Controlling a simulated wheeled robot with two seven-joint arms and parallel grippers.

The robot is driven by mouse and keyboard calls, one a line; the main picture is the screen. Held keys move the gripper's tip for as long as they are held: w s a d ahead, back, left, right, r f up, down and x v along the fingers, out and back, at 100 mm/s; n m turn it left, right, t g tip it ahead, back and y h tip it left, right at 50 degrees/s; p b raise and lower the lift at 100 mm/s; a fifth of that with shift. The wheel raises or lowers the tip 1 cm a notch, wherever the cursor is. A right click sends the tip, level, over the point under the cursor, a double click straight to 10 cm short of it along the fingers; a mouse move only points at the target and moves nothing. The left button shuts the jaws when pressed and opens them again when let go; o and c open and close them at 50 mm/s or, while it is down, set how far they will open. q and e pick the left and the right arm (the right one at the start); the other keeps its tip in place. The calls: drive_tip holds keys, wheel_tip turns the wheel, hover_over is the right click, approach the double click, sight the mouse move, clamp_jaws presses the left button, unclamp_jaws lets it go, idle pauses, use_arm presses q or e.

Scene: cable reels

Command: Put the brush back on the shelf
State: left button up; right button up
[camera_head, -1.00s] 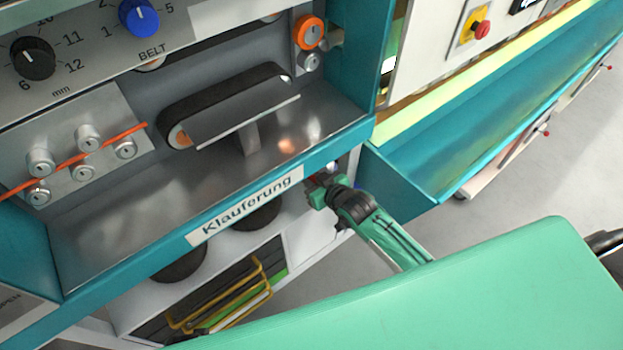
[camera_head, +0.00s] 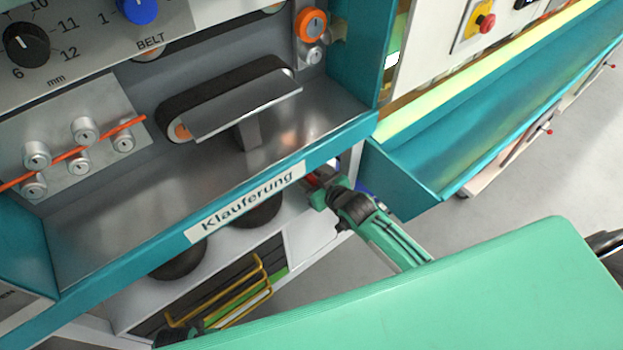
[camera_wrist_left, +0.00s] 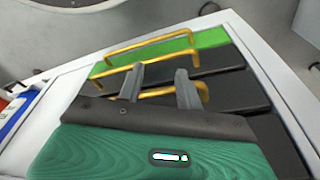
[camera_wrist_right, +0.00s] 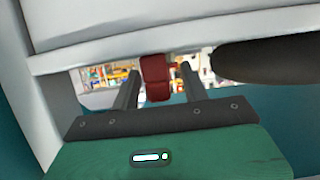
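A dark red block-like piece (camera_wrist_right: 156,77) shows between the fingertips of my right gripper in the right wrist view. It may be part of the brush, but its full shape is hidden. My right gripper (camera_wrist_right: 160,72) is open around it, with a visible gap on the right side. In the head view my right gripper (camera_head: 318,188) is just below the bench's front edge, at the right end of the lower shelf (camera_head: 292,220). My left gripper (camera_wrist_left: 160,74) is open and empty above yellow handles (camera_wrist_left: 150,68) on dark and green flat cases.
A dark rounded object (camera_wrist_right: 262,65) is close to the right of my right gripper. A teal trough (camera_head: 480,130) extends at right.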

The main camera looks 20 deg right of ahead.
drive_tip(key=shift+s+d, duration=0.1)
drive_tip(key=shift+s, duration=0.15)
use_arm(q)
drive_tip(key=s+a+f+p, duration=0.2)
drive_tip(key=s+f+p, duration=0.2)
drive_tip(key=f, duration=0.5)
drive_tip(key=s+a+f+p, duration=0.2)
drive_tip(key=s+f+p, duration=0.2)
drive_tip(key=s+f, duration=0.4)
drive_tip(key=shift+a+f+g+y, duration=0.25)
drive_tip(key=shift+f+g+y, duration=0.05)
drive_tip(key=shift+f, duration=0.35)
use_arm(e)
drive_tip(key=s+f+v, duration=0.1)
drive_tip(key=f+v, duration=0.1)
drive_tip(key=v, duration=1.2)
drive_tip(key=s+f+v, duration=0.1)
drive_tip(key=f+v, duration=0.2)
drive_tip(key=v, duration=1.1)
drive_tip(key=shift+s+d, duration=0.2)
drive_tip(key=shift+d, duration=0.2)
